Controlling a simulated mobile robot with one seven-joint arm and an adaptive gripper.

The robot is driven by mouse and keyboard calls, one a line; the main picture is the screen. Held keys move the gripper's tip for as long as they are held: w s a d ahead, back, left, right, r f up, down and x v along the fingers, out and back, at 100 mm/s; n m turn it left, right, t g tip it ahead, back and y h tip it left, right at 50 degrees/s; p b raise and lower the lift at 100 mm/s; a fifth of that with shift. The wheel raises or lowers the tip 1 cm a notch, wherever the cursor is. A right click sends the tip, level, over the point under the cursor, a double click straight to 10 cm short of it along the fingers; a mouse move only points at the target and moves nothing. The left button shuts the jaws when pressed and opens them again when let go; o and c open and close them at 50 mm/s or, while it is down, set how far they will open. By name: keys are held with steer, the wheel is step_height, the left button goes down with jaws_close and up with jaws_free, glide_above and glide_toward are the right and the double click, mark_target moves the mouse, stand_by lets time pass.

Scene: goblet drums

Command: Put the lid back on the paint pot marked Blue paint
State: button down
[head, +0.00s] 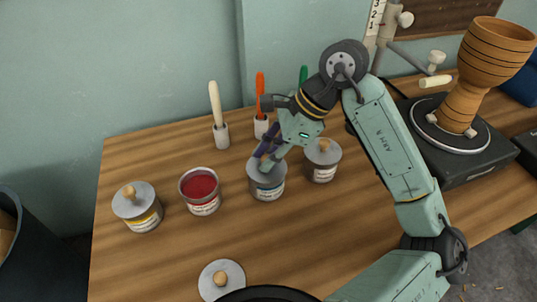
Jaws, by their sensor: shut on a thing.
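A paint pot with a blue band on its label (268,190) stands on the wooden table; its lettering is too small to read. A grey lid (258,176) covers its top and looks level on the rim, though I cannot tell whether it is fully seated. My gripper (267,162) reaches down from the upper right and is shut on this lid at its middle; the fingers hide the knob.
An open pot of red paint (201,190) stands to the left, and a loose lid (221,279) lies near the front. Lidded pots stand at far left (138,207) and close right (322,161). Brush holders (221,134) stand behind; a goblet drum (473,80) is right.

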steer(key=c, duration=1.4)
jaws_free()
steer(key=shift+o, duration=0.6)
steer(key=o, duration=0.4)
steer(key=shift+r, duration=0.1)
steer(key=shift+r+p, duration=1.25)
steer(key=shift+r, duration=2.15)
steer(key=shift+c, duration=0.3)
